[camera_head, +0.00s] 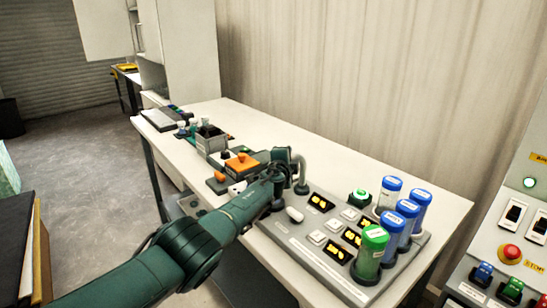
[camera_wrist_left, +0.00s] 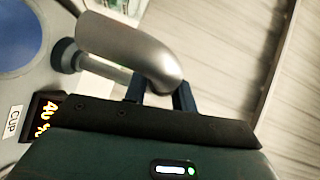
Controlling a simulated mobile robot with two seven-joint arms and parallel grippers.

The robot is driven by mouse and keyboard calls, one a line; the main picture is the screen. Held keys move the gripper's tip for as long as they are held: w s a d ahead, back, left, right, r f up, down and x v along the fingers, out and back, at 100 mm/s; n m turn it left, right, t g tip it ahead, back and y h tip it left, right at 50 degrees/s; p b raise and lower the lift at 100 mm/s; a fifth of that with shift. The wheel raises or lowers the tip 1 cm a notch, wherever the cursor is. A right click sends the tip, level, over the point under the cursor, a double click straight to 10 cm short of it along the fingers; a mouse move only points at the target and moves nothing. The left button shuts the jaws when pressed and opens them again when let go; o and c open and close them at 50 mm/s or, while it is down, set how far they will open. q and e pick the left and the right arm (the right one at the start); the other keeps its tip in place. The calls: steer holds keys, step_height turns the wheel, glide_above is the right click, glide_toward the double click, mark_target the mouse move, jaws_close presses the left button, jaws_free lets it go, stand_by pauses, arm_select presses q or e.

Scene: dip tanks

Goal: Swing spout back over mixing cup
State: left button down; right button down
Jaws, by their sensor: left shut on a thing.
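The spout is a grey curved pipe (camera_head: 299,170), standing at the back left of the grey panel in the head view. In the wrist view, the spout (camera_wrist_left: 125,48) crosses the upper middle, with its rounded end near my left gripper (camera_wrist_left: 160,90). That gripper is shut on the spout, with its dark fingers on either side of it. In the head view my own arm hides most of the gripper. A "CUP" label (camera_wrist_left: 14,122) sits beside a lit display. A round blue surface (camera_wrist_left: 25,35) lies above the label; I cannot tell if it is the mixing cup.
Several blue-capped jars (camera_head: 407,220) and a green-capped jar (camera_head: 370,255) stand at the panel's right. A green button (camera_head: 360,196) and lit displays (camera_head: 319,202) are on the panel. An orange block (camera_head: 241,164) lies left of the spout.

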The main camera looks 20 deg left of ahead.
arm_select(q)
steer(key=shift+s+d+r+n+y+b, duration=0.15)
steer(key=shift+d+n+y+b, duration=0.1)
steer(key=shift+n+y, duration=0.25)
steer(key=shift+s+d+n+y+b, duration=0.1)
steer(key=shift+d+n+y+b, duration=0.15)
steer(key=shift+y, duration=0.45)
steer(key=shift+n, duration=0.25)
arm_select(e)
steer(key=shift+w+r, duration=0.1)
steer(key=shift+w, duration=0.05)
arm_select(q)
steer(key=c, duration=1.1)
jaws_free()
steer(key=shift+c, duration=0.2)
steer(key=shift+s, duration=0.1)
